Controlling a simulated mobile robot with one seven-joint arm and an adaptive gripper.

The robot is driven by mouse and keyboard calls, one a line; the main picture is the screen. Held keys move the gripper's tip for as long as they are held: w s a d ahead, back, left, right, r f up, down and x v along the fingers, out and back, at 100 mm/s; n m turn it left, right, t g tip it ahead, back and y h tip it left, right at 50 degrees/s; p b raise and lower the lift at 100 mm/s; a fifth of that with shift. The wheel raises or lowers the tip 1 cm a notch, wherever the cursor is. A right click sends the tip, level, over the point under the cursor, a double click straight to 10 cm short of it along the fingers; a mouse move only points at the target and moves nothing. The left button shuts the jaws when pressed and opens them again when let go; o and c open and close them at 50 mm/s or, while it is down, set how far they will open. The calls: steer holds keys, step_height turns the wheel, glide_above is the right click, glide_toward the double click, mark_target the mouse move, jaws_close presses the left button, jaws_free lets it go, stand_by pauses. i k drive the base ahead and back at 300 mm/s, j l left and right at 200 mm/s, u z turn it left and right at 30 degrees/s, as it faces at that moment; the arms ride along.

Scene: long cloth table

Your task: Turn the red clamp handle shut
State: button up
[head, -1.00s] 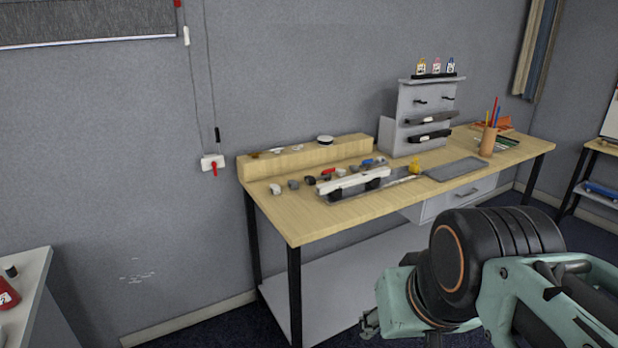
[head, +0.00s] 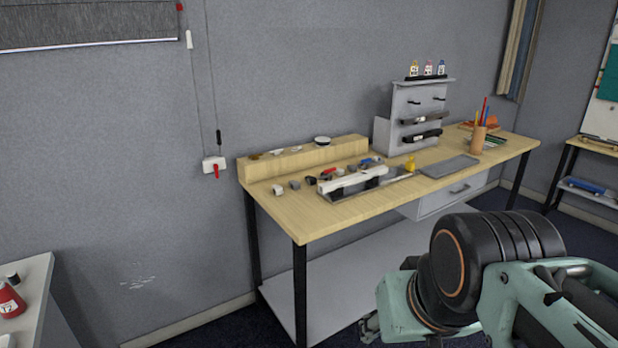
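The red clamp handle (head: 216,172) hangs down from a small white clamp box (head: 214,163) on the grey wall, left of the table. Two thin cords (head: 205,90) run down the wall to the box. My arm is at the lower right, well apart from the clamp. Part of what looks like my gripper (head: 369,326) shows low in the picture, below the table's front edge. Its fingers are mostly hidden by my arm, so their opening cannot be seen.
A long wooden table (head: 310,222) with tools, a grey rack (head: 408,105) and a pencil cup (head: 478,140) stands right of the clamp. A white surface (head: 38,275) with a red bottle (head: 9,301) is at lower left. The floor and wall between them look clear.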

mark_target(328, 171)
steer(key=i, duration=1)
steer(key=i+l+z, duration=0.1)
steer(key=i, duration=0.5)
steer(key=i+l, duration=0.15)
steer(key=i, duration=0.45)
steer(key=k+l+z, duration=0.2)
steer(key=l+z, duration=0.25)
steer(key=i+j+u, duration=0.2)
steer(key=j+u, duration=0.2)
steer(key=j, duration=0.1)
